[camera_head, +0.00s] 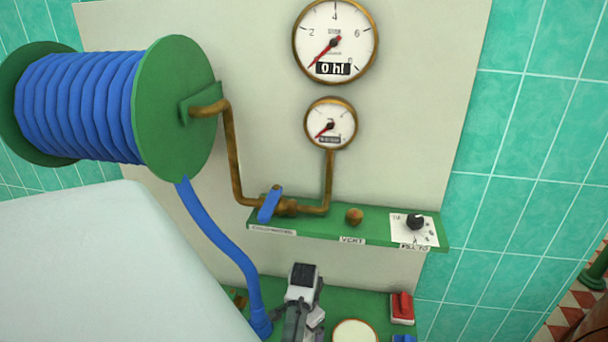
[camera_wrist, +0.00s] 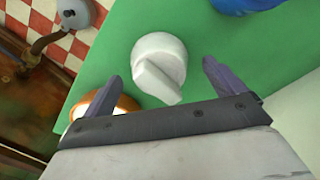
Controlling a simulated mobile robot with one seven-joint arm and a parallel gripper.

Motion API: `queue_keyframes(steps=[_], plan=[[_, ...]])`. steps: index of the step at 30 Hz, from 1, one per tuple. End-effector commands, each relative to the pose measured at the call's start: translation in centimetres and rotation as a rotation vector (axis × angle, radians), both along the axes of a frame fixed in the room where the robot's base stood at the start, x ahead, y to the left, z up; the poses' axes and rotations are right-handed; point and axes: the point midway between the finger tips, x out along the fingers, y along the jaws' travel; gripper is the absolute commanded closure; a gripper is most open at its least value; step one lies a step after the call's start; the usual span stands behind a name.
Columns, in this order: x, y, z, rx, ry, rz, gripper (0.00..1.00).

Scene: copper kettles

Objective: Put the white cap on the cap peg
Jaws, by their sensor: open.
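The white cap (camera_wrist: 160,58) is a round white piece with a raised ridge, over the green surface (camera_wrist: 112,60) in the wrist view. My gripper (camera_wrist: 160,71) is open, with one dark finger on each side of the cap and visible gaps between. The fingers do not touch it. I cannot tell how far above the cap they are. In the head view my gripper's body shows low in the middle, and I cannot make out the cap there. I cannot pick out the cap peg in either view.
A blue hose (camera_head: 229,253) runs down from its reel to the lower green shelf, left of my gripper. A brass-rimmed white disc (camera_head: 355,331) and a red switch (camera_head: 402,306) are to the right. The upper green shelf (camera_head: 379,222) overhangs behind, with a blue-handled valve (camera_head: 270,204).

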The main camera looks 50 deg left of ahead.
Motion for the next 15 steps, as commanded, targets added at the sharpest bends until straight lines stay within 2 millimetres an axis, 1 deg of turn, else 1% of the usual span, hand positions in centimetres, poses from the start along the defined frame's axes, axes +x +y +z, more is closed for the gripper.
queue_keyframes(steps=[5,10,15], plan=[[0.2,0.0,3.8,0.005,-0.004,-0.002,0.05],[0.0,0.0,8.6,0.003,-0.001,-0.001,0.05],[0.0,0.1,10.9,0.003,0.0,0.0,0.05]])
